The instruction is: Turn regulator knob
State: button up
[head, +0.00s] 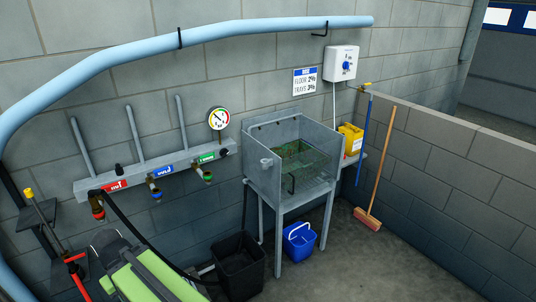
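A grey manifold (140,176) runs along the block wall at left, with red, blue and green labelled outlets. A small black knob (224,153) is at that right end, below the gauge; another black knob (119,168) is near the red label. I cannot tell which of these is the regulator knob. My gripper is not in view, and nothing is seen touching any knob.
A metal sink (262,172) with a wire basket (302,160) stands at centre. A black bin (240,268) and blue bucket (299,241) are on the floor. A broom (382,160) leans on the right wall. A green-topped object (150,280) is at bottom left. The floor at lower right is clear.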

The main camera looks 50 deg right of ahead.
aim_at(223, 152)
jog(key=z, duration=0.45)
jog(key=i, duration=1)
jog(key=u, duration=0.05)
